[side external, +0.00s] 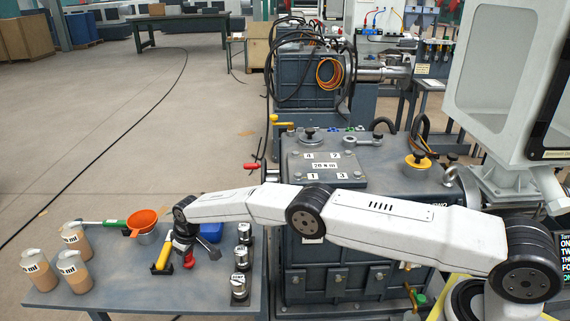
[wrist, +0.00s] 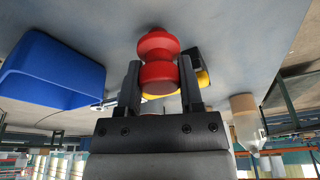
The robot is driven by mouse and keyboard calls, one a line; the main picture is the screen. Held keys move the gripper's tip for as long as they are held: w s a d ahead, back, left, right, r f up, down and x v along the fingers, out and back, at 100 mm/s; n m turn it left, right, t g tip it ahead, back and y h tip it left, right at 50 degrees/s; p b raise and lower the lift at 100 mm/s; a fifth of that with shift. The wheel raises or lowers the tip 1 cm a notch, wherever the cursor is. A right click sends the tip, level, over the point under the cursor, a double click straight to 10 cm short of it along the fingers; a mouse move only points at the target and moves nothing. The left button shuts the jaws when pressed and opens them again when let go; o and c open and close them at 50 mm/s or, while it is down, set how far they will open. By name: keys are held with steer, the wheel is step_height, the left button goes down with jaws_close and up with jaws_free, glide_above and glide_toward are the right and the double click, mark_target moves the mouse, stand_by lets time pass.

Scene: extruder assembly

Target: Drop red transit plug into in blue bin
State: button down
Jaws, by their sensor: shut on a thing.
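The red transit plug (wrist: 158,62), a rounded piece with a narrow waist, is between the two black fingers of my gripper (wrist: 160,76) in the wrist view. My gripper is shut on it. In the side view the plug (side external: 189,262) shows as a small red bit under my gripper (side external: 187,252), low over the grey table; I cannot tell whether it touches the table. The blue bin (wrist: 52,72) is left of my gripper in the wrist view, apart from the plug. In the side view the bin (side external: 211,232) is just right of my gripper, partly hidden by it.
A yellow and black object (side external: 162,262) lies close left of my gripper. Several silver-topped containers (side external: 240,283) line the table's right side. An orange funnel (side external: 142,221) and several brown-filled bottles (side external: 76,270) stand to the left. A large machine (side external: 335,165) borders the table.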

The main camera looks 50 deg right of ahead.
steer(key=shift+f, duration=0.3)
steer(key=shift+c, duration=1.2)
jaws_free()
steer(key=shift+r, duration=0.25)
steer(key=shift+s+r, duration=0.1)
steer(key=shift+r, duration=0.55)
steer(key=v, duration=1)
steer(key=shift+d+r, duration=0.15)
steer(key=shift+r, duration=0.05)
steer(key=shift+s, duration=0.15)
